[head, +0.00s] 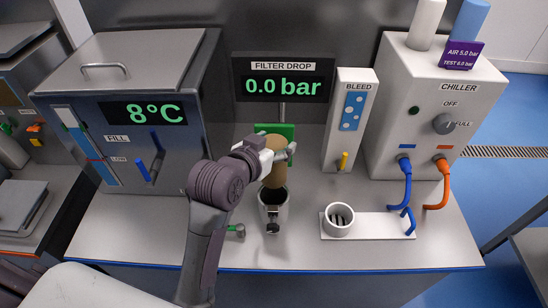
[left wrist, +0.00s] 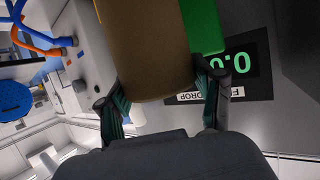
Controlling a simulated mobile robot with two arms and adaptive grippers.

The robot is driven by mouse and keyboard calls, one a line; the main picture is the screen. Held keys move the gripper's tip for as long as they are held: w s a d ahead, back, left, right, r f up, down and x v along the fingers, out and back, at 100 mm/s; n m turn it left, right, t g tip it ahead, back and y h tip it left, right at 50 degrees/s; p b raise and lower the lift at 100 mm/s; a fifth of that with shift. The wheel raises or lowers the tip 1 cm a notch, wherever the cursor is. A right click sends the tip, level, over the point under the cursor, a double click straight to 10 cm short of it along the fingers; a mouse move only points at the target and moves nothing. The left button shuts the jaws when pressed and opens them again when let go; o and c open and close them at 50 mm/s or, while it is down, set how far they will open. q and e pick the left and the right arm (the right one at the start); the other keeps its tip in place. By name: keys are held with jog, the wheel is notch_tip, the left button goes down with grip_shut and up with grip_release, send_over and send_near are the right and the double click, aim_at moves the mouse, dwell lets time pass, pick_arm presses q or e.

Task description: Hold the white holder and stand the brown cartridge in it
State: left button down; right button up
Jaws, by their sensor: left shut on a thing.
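The brown cartridge (head: 275,174) is upright in my left gripper (head: 277,156), near the middle of the head view. Its lower end is at the mouth of a grey metal housing (head: 273,212); I cannot tell whether it is just above or slightly inside. In the left wrist view the cartridge (left wrist: 147,45) fills the space between the two fingers of the left gripper (left wrist: 163,98). The white holder (head: 338,228) is a short round cup with dark slots inside, standing on a white plate to the right. No gripper touches it. My right gripper is not in view.
A green block (head: 288,131) is behind the cartridge. The bleed box (head: 344,145) and the chiller (head: 410,115), with blue and orange hoses, stand at right. A steel tank (head: 110,90) stands at left. The counter's front is mostly clear.

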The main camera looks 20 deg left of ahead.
pick_arm(q)
jog(key=shift+r, duration=0.75)
